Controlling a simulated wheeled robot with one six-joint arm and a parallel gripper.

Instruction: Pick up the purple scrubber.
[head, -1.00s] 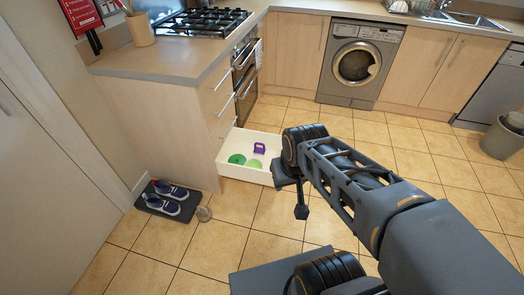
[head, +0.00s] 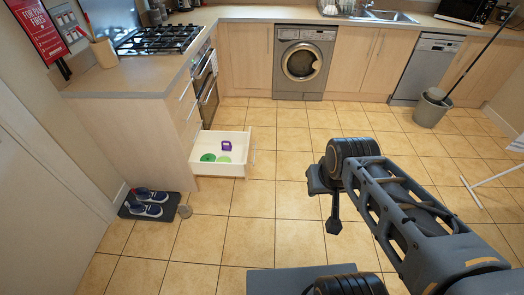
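The purple scrubber (head: 226,146) is a small purple block with a handle-like opening.
A grey bucket (head: 431,108) and a white rack-like frame (head: 490,178) stand at right. Tiled floor (head: 262,225) is clear before the drawer.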

